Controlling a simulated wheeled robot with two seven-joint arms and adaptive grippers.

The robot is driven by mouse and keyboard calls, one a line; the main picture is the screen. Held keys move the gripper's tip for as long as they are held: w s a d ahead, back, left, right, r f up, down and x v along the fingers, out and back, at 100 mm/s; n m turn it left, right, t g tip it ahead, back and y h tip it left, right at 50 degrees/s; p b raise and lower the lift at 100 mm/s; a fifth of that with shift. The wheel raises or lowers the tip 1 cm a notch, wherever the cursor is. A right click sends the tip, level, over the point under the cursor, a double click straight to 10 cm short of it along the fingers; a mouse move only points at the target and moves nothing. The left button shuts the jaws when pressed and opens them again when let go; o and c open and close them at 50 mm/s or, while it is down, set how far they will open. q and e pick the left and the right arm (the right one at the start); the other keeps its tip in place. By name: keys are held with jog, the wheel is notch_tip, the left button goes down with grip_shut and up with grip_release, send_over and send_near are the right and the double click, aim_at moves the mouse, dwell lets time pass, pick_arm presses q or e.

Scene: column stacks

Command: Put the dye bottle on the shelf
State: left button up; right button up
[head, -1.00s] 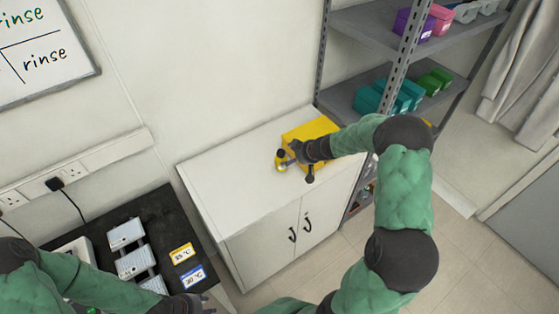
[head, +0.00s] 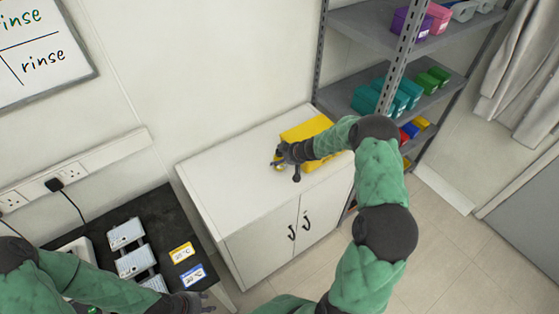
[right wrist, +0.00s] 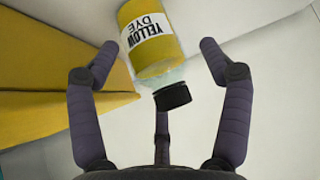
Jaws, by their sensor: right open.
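The yellow dye bottle (right wrist: 153,38), labelled "YELLOW DYE", has a black cap (right wrist: 173,96) pointing toward my right gripper. It is on the white cabinet top (head: 222,177), left of a yellow box (head: 307,130). In the head view my gripper mostly hides it. My right gripper (head: 280,161) is open, with its fingers on either side of the bottle and gaps showing in the right wrist view. My left gripper (head: 207,302) is low over the black-topped table's edge; its fingers are unclear. The grey shelf (head: 437,85) stands right of the cabinet.
The shelf's tiers hold purple and pink boxes (head: 438,17), teal and green boxes (head: 398,96), and blue, red and yellow boxes (head: 410,131) lower down. The black table (head: 152,207) carries white devices and two label cards. The cabinet's front left top is clear.

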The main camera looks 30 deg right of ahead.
jog(key=c, duration=1.4)
jog(key=shift+r, duration=0.15)
